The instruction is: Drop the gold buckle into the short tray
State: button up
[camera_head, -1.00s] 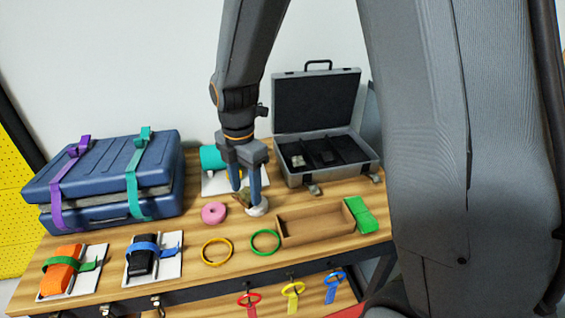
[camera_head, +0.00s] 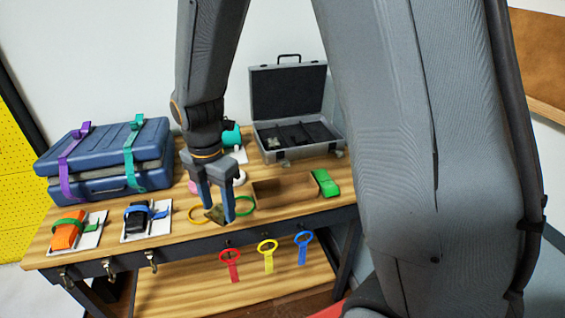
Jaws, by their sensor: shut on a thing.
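My gripper (camera_head: 218,218) is shut on the gold buckle (camera_head: 215,214), a small dull olive-gold piece between its two blue-grey fingers. It holds the buckle near the table's front edge, in front of the yellow and green rings in the picture. Its exact height is hard to tell. A low brown open tray (camera_head: 288,198), which looks like the short tray, is to the right of the gripper, apart from it. The tray looks empty, though its left end is close behind the green ring.
A green block (camera_head: 325,183) is at the tray's right end. An open grey case (camera_head: 300,150) stands behind; a strapped blue case (camera_head: 105,160) is at left. Red, yellow and blue tags hang in front.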

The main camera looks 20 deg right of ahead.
aim_at(285, 190)
jog(key=u, duration=1.15)
jog(key=i, duration=0.5)
jog(key=z, duration=2.5)
